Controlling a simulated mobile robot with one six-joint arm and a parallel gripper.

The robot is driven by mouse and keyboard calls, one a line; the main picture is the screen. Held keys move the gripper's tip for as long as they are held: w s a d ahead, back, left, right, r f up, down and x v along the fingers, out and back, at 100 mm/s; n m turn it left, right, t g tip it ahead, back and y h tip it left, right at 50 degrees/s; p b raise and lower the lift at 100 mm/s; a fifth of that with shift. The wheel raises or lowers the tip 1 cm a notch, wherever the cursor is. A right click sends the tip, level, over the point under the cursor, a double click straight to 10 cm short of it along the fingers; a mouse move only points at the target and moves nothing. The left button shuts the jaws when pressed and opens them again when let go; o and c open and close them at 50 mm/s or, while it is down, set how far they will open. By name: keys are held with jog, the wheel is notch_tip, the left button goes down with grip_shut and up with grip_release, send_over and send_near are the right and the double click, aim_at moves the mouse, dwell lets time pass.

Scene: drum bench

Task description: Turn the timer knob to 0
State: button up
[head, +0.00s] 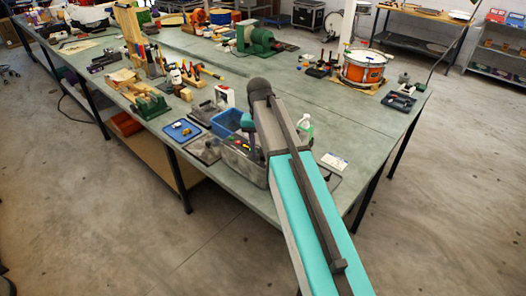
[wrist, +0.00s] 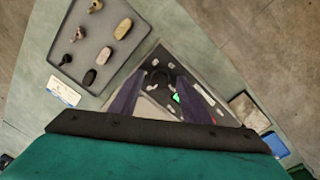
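The wrist view shows a dark panel (wrist: 207,103) below my gripper, with several pale marks and a small green lit spot. A dark rounded shape on it, probably the timer knob (wrist: 158,77), lies between or just beyond my fingertips. Its pointer and reading cannot be made out. My gripper (wrist: 160,76) has two dark purple fingers standing apart, and I cannot tell whether they touch the knob. In the head view my arm covers most of the gripper and the panel. A grey box (head: 240,158) with small coloured spots shows beside the arm.
A grey tray (wrist: 70,38) with several small parts lies at the upper left of the wrist view, near a white card (wrist: 63,91). In the head view a blue bin (head: 224,121), a blue tray (head: 181,130) and a red drum (head: 362,68) stand on the bench. The bench's right part (head: 375,125) is largely clear.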

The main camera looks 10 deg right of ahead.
aim_at(261, 154)
jog(key=shift+r, duration=0.1)
notch_tip(261, 154, up, 14)
jog(key=p, duration=0.8)
jog(key=shift+w+a+f, duration=0.15)
jog(key=shift+a+f, duration=0.05)
jog(key=shift+a, duration=0.15)
jog(key=shift+f, duration=0.1)
dwell(0.5)
